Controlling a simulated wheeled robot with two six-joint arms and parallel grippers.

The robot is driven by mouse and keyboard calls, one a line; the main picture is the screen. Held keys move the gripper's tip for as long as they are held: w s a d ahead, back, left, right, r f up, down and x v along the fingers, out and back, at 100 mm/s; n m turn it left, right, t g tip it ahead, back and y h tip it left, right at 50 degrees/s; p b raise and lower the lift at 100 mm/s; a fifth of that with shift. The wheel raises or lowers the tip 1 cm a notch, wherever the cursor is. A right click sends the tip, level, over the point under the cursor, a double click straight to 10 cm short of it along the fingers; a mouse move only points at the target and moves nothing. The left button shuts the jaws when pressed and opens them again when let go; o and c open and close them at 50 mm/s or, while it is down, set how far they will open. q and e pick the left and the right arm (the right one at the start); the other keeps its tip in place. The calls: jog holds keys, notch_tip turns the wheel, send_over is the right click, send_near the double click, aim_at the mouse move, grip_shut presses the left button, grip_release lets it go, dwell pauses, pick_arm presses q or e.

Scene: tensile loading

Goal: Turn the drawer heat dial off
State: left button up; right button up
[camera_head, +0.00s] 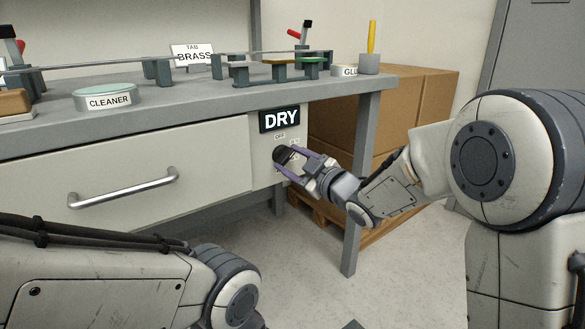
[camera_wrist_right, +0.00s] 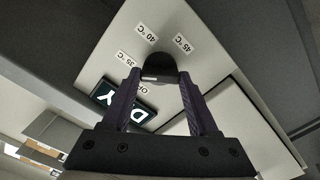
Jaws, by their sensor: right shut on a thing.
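The black heat dial (camera_head: 284,155) is on the light panel right of the drawer, under the DRY sign (camera_head: 281,119). My right gripper (camera_head: 287,162) is at the dial, its two fingers shut on it from either side. In the right wrist view the dial (camera_wrist_right: 160,69) sits between the fingertips of my right gripper (camera_wrist_right: 158,84). Labels for 35 °C, 40 °C and 45 °C show around it there. A partly hidden OFF label (camera_wrist_right: 142,88) is by the left finger. The dial's pointer is not clear. My left arm shows at lower left, but its gripper is out of view.
The drawer (camera_head: 140,165) with a metal handle (camera_head: 124,187) is shut left of the dial. A table leg (camera_head: 362,190) stands just right of my right gripper. Cardboard boxes (camera_head: 425,105) are behind it. The bench top above holds a CLEANER dish (camera_head: 108,97) and several fixtures.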

jog(key=shift+d+f+n+b, duration=0.1)
jog(key=shift+n+b, duration=1.85)
jog(key=shift+n, duration=0.6)
jog(key=shift+d+f+n+b, duration=0.1)
jog(key=shift+n+b, duration=1.85)
jog(key=shift+n, duration=0.6)
jog(key=shift+w+r, duration=0.1)
jog(key=o, duration=1.3)
jog(key=shift+o, duration=0.4)
jog(key=shift+a+n, duration=0.1)
jog(key=shift+n, duration=0.2)
jog(key=shift+r, duration=0.1)
